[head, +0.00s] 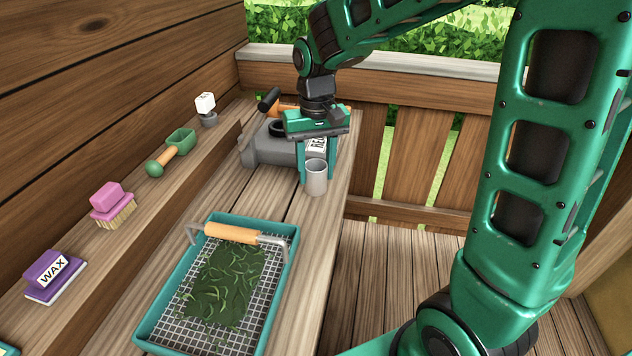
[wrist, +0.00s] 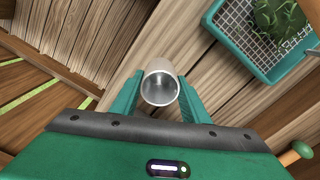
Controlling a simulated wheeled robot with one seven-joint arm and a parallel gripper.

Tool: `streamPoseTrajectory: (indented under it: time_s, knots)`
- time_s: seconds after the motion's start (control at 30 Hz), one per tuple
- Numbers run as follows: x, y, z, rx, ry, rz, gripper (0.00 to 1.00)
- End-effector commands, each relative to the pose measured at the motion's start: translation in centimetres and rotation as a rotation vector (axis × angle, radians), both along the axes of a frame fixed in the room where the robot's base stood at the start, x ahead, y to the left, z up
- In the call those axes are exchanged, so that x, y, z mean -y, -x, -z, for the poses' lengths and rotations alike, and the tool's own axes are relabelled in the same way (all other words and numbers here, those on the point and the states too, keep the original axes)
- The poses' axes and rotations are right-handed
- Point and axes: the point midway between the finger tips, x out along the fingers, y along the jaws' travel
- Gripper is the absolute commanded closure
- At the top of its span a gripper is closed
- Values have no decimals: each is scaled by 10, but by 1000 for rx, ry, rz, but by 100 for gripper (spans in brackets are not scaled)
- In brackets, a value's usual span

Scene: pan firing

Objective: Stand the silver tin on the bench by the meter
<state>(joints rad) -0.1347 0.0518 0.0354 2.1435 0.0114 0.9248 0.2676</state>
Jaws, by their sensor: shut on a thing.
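The silver tin (head: 316,180) is a small open-topped cup, upright between the fingers of my gripper (head: 317,170). The gripper is shut on its sides. In the wrist view the tin (wrist: 160,86) shows its empty inside, with a finger of my gripper (wrist: 160,92) on either side. The tin is over the bench (head: 308,240), near its right edge; I cannot tell whether its base touches the wood. A grey device (head: 265,150) with a partly hidden white label, seemingly the meter, stands just behind and left of the tin. My gripper hides part of it.
A teal tray (head: 150,318) with a wire mesh, green leaves and a wooden handle lies nearer on the bench. A shelf on the left holds a wax block (head: 52,273), a pink brush (head: 110,202), a green scoop (head: 178,143) and a small white-topped item (head: 206,108).

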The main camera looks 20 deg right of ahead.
Motion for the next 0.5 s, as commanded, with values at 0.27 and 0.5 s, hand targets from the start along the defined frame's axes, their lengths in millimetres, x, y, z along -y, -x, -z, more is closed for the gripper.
streamPoseTrajectory:
  time_s: [0.27,0.5]
  knots:
    - [8,-9,18,-3,1,-1,100]
    - [8,-9,46,-1,0,-1,100]
